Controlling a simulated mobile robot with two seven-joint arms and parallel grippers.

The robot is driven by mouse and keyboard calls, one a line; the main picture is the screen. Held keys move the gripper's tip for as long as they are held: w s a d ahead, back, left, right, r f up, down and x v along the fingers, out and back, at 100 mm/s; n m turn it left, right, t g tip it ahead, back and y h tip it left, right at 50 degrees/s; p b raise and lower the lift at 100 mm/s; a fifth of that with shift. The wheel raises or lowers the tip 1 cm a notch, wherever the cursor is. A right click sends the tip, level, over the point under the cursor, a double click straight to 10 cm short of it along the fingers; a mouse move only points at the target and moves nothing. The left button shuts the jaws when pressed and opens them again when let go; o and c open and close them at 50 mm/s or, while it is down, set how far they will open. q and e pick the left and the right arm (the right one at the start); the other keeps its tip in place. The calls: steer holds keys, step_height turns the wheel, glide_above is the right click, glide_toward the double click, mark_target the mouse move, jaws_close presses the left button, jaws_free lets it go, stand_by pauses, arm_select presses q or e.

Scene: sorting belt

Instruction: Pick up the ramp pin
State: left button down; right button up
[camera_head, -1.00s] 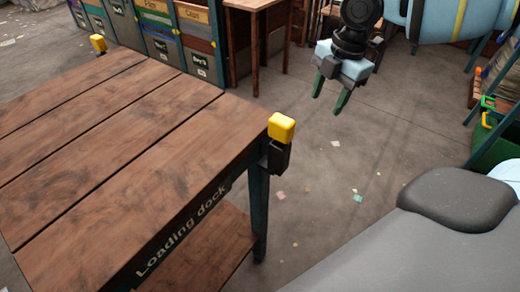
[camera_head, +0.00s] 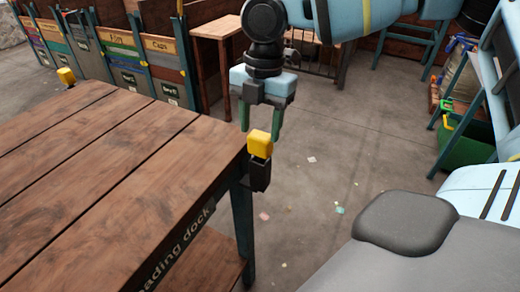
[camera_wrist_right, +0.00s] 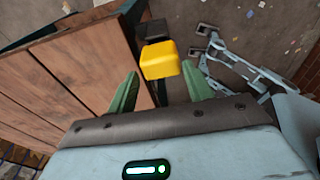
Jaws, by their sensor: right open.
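My right gripper (camera_head: 261,130) is open and empty, pointing down just above and behind the yellow head. Its green fingers (camera_wrist_right: 160,78) appear on either side of the head; whether they touch it I cannot tell. A second yellow head (camera_head: 66,76) stands at the far left corner. My left gripper is not in view.
Labelled bins (camera_head: 125,60) and a wooden table (camera_head: 215,30) stand behind the dock. A green tub (camera_head: 465,140) is at right. The floor right of the dock has only small scraps.

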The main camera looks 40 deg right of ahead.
mark_target(260, 135)
step_height(260, 135, down, 5)
steer(key=shift+s+a+f, duration=0.1)
steer(key=shift+s+a, duration=0.05)
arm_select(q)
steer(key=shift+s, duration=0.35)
arm_select(e)
steer(key=c, duration=0.8)
arm_select(q)
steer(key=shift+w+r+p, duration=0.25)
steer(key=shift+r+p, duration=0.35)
steer(key=shift+p, duration=0.1)
arm_select(e)
step_height(260, 135, up, 18)
steer(key=shift+r, duration=0.1)
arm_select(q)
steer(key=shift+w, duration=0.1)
